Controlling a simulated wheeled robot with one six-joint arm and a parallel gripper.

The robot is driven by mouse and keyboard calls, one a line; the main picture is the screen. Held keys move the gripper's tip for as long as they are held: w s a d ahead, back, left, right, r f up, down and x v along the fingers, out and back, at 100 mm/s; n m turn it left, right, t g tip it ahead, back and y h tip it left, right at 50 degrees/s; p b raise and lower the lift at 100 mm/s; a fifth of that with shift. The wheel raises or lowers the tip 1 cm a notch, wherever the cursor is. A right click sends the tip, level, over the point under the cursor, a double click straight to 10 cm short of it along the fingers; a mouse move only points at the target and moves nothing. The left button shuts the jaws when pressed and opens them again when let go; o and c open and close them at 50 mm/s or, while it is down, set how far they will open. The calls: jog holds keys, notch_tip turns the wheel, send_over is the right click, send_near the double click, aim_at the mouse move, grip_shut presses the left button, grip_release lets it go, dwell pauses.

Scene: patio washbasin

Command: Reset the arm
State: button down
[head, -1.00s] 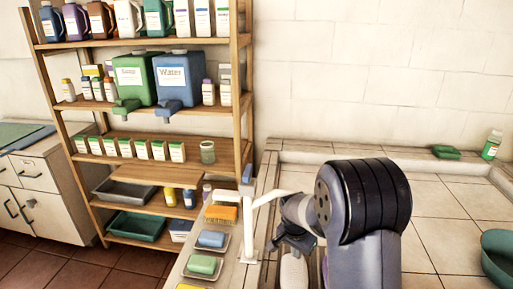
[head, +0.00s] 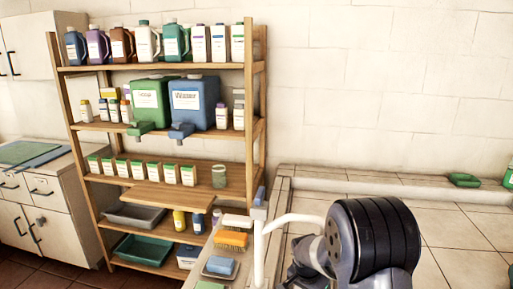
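My arm shows in the head view at the lower right, with a large dark ribbed joint in front of the tiled counter. My gripper is not clearly seen; a dark part of the arm's end shows at the bottom edge, behind the white tap (head: 262,248), and the rest is hidden or cut off. I cannot tell whether it holds anything.
A wooden shelf rack (head: 160,68) holds jugs, a green dispenser (head: 150,100), a blue dispenser (head: 194,105), boxes and trays. An orange brush (head: 231,240) and a blue sponge (head: 221,266) lie left of the tap. A green dish (head: 464,180) sits at the back right. The tiled counter (head: 460,230) is mostly clear.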

notch_tip(320, 180, up, 8)
jog(key=p, duration=0.4)
notch_tip(320, 180, down, 9)
jog(key=b, duration=0.5)
jog(key=shift+r, duration=0.1)
notch_tip(320, 180, up, 2)
jog(key=p, duration=0.2)
jog(key=shift+r+p, duration=0.2)
jog(key=shift+p, duration=0.15)
notch_tip(320, 180, up, 9)
jog(key=s+p, duration=0.2)
jog(key=p, duration=0.2)
jog(key=shift+s+d, duration=0.2)
jog(key=shift+d, duration=0.25)
jog(key=shift+s+p, duration=0.2)
jog(key=shift+p, duration=0.1)
